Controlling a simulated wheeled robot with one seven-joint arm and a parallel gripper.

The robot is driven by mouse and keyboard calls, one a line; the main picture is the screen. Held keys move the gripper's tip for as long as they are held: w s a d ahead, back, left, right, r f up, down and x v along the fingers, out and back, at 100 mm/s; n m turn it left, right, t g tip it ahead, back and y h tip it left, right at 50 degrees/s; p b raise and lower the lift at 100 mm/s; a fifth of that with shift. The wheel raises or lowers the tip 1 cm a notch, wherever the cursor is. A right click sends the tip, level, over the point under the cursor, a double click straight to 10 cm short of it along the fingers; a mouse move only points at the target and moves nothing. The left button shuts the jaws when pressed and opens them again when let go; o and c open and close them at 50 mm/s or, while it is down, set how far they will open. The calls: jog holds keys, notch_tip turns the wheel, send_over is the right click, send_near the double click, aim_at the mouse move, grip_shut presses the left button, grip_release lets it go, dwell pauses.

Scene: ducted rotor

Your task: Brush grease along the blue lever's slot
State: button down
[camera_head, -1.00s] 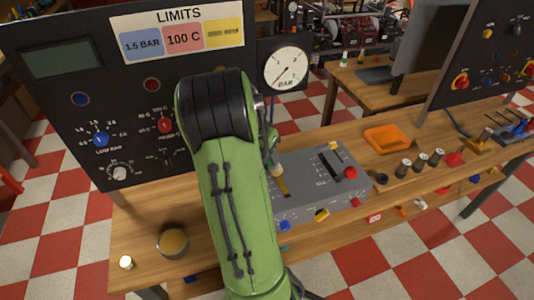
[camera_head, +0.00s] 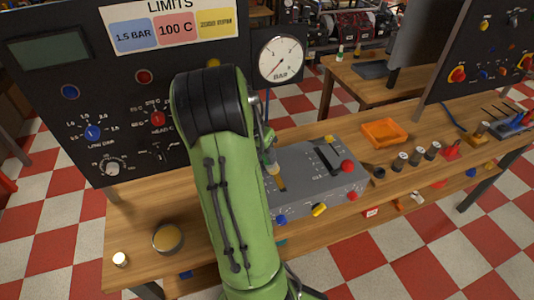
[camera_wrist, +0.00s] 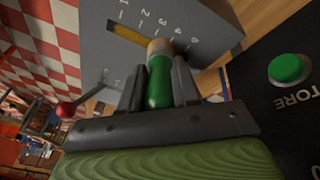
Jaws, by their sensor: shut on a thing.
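My gripper (camera_wrist: 160,72) is shut on a green-handled brush (camera_wrist: 160,88), its fingers on either side of the handle. The brush's pale end (camera_wrist: 160,47) is over or against the slot (camera_wrist: 128,35) in the grey box's top, beside a number scale. Yellowish grease or lining shows in the slot; contact with the brush is unclear. No blue lever is clearly visible; a blue knob (camera_head: 281,219) is on the box's front.
A lever with a red knob (camera_head: 347,167) stands on the box's right. A pot of yellowish stuff (camera_head: 168,238) and a small jar (camera_head: 120,259) are at the bench's left. An orange tray (camera_head: 384,133) and several small cylinders lie right. A dark panel (camera_head: 60,110) rises behind.

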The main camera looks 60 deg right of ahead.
jog(key=shift+w+a, duration=0.15)
jog(key=v, duration=0.1)
jog(key=p+v, duration=0.1)
jog(key=shift+r+p, duration=0.3)
jog(key=shift+r, duration=0.05)
jog(key=shift+s+d+r+p, duration=0.1)
jog(key=shift+r+p, duration=0.2)
jog(key=shift+r, duration=0.05)
jog(key=shift+s+d+r+p, duration=0.15)
jog(key=shift+r+p, duration=0.1)
jog(key=shift+r, duration=0.1)
jog(key=shift+r+p, duration=1.65)
jog(key=shift+r, duration=0.4)
